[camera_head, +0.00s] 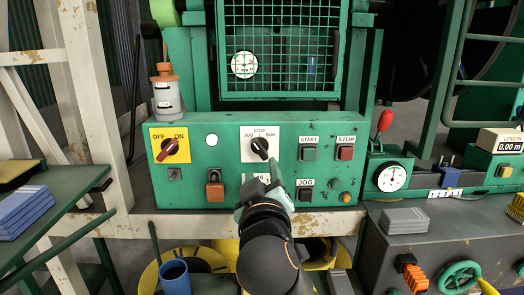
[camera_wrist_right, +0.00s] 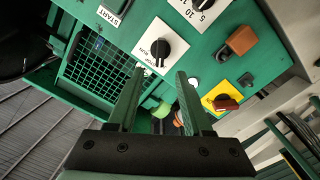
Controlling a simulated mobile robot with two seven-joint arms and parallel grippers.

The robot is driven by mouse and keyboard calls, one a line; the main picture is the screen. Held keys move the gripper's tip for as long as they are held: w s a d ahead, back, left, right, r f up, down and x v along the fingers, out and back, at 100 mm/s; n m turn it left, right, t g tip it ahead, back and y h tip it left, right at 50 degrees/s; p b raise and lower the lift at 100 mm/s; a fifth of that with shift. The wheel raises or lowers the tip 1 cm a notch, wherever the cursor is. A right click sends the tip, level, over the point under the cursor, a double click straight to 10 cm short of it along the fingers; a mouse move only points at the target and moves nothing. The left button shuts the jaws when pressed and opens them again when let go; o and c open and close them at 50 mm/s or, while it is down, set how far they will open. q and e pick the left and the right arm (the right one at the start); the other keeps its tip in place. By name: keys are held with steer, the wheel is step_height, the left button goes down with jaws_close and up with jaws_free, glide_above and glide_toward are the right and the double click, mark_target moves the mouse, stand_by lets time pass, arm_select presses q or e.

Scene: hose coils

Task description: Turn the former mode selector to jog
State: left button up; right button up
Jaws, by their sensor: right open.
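The former mode selector (camera_head: 260,147) is a black knob on a white plate marked JOG, STOP and RUN, in the middle of the green panel. I cannot tell for sure which mark its pointer faces. My right gripper (camera_head: 262,187) is open and empty, in front of the panel just below the selector in the head view. In the right wrist view, the selector knob (camera_wrist_right: 160,48) lies past the fingertips of the open gripper (camera_wrist_right: 160,73), roughly in line with the gap between them. The gripper looks apart from the knob. My left gripper is not in view.
A red OFF/ON switch (camera_head: 171,150) on a yellow plate is left of the selector. START (camera_head: 308,153) and STOP (camera_head: 345,153) buttons are to its right, with a JOG button (camera_head: 305,194) below. My right gripper partly hides another dial plate. A green mesh guard (camera_head: 280,50) stands above.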

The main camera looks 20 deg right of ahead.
mark_target(260, 151)
steer(key=p+x, duration=0.1)
steer(key=x, duration=0.9)
steer(key=shift+w+f+p, duration=0.1)
steer(key=shift+p, duration=0.2)
jaws_close()
